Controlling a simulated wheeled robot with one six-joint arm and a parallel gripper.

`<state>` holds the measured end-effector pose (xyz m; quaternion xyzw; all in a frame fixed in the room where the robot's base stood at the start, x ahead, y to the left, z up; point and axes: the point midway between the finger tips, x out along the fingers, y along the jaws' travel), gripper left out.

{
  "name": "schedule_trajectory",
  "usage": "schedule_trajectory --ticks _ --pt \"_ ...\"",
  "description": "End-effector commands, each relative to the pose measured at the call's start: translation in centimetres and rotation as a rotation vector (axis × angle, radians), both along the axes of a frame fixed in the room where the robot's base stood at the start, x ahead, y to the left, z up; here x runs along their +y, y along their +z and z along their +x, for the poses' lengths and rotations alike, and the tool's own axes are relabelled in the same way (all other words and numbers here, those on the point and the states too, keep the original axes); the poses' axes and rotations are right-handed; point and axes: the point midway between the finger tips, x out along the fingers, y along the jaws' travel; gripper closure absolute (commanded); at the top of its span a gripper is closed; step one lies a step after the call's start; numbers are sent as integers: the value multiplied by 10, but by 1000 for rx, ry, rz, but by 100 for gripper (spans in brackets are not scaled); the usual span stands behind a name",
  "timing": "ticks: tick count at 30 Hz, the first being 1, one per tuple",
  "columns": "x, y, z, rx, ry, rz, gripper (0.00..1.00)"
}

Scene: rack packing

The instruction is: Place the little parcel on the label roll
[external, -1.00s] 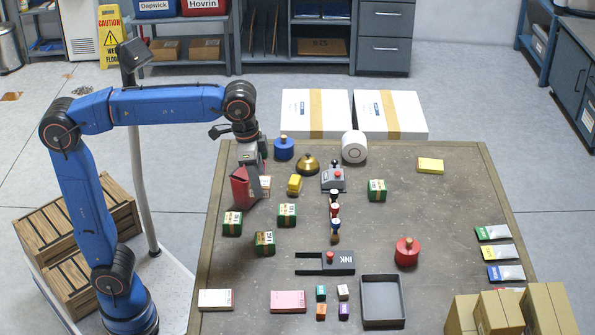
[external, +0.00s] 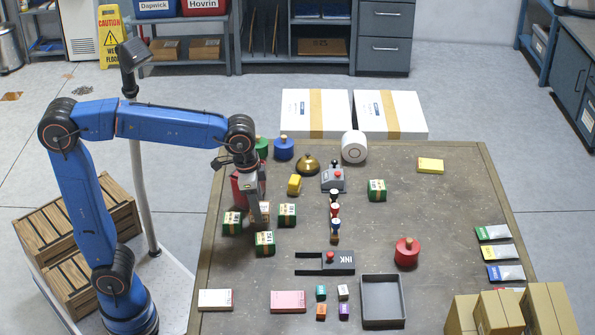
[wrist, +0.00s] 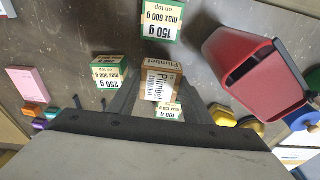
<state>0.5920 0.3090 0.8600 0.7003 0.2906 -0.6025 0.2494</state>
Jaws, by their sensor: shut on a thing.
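The little parcel (wrist: 160,84), a small brown box with a white printed label, sits between the fingers of my gripper (wrist: 150,100) in the wrist view. My gripper (external: 258,212) is shut on it, low over the left part of the table among green-and-white boxes. In the external view the parcel (external: 265,208) shows only as a small brown patch. I cannot tell how far it is above the table. The label roll (external: 354,147), a thick white roll with a grey centre, stands at the table's back edge, to the right of and behind my gripper.
Green-and-white marked boxes (external: 264,243) stand close around my gripper. A red open container (wrist: 262,75) is beside it.

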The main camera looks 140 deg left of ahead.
Motion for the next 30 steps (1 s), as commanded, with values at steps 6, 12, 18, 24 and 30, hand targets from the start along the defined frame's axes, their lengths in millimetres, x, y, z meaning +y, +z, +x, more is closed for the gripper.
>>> schedule_trajectory --ticks 6,12,18,24,30 --pt "0 -24 0 1 0 -1 79" --pt "0 -36 0 0 0 0 79" --pt "0 -37 0 0 0 0 79" --pt "0 -39 0 1 0 -1 36" --pt "0 -39 0 1 0 -1 36"
